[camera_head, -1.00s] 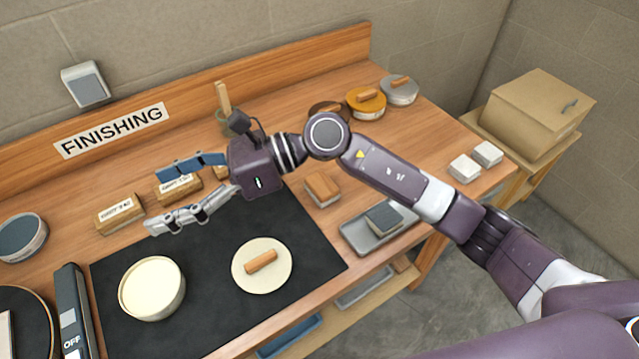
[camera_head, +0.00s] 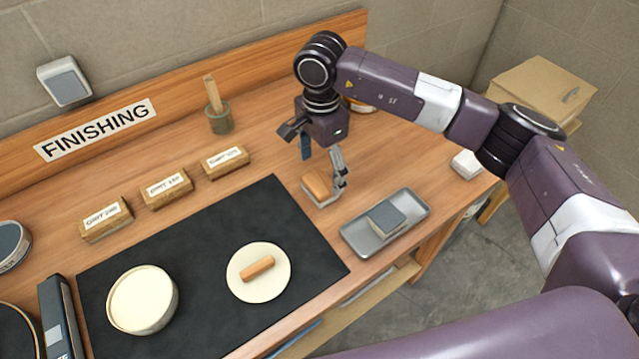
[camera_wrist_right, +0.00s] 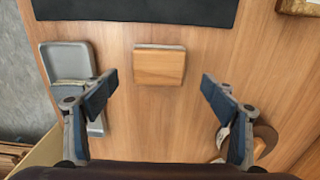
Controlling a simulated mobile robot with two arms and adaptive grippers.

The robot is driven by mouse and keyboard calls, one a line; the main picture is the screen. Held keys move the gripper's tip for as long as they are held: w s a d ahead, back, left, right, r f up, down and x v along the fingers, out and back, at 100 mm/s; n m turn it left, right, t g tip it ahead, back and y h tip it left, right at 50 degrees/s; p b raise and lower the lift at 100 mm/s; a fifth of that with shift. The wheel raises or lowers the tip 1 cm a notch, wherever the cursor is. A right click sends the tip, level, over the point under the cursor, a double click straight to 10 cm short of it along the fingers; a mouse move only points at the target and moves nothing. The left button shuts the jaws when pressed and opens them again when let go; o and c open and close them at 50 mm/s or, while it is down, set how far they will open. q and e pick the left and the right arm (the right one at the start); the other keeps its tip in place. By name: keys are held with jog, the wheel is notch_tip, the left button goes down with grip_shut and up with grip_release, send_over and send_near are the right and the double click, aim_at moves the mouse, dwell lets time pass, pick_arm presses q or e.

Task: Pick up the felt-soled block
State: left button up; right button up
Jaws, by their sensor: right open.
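The felt-soled block (camera_head: 318,187) has a wooden top and a pale layer underneath. It sits on the bench between the black mat and the grey tray. My right gripper (camera_head: 322,168) is open above it, pointing down, with one finger overlapping the block's right side in the head view. In the right wrist view the block (camera_wrist_right: 160,66) lies between the lines of the two spread fingers (camera_wrist_right: 158,82), a little beyond their tips. Nothing is between the fingers. My left gripper is not in view.
A grey tray (camera_head: 354,238) holding a grey-topped block (camera_head: 387,217) lies to the right. The black mat (camera_head: 215,225) bears a round cream dish (camera_head: 142,299) and a handled lid (camera_head: 259,273). Several labelled grit blocks (camera_head: 166,189) and a brush pot (camera_head: 219,122) stand behind.

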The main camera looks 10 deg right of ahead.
aim_at(320, 182)
jog(key=f, duration=0.1)
jog(key=f+p, duration=0.2)
jog(key=shift+s+a+f, duration=0.2)
jog(key=shift+s, duration=0.05)
jog(key=shift+f, duration=0.65)
jog(key=shift+w, duration=0.1)
jog(key=c, duration=1.2)
jog(key=shift+r, duration=0.15)
jog(key=shift+c, duration=0.2)
notch_tip(320, 182, up, 20)
jog(key=b, duration=0.5)
jog(key=o, duration=0.5)
jog(key=shift+f, duration=0.2)
jog(key=c, duration=0.4)
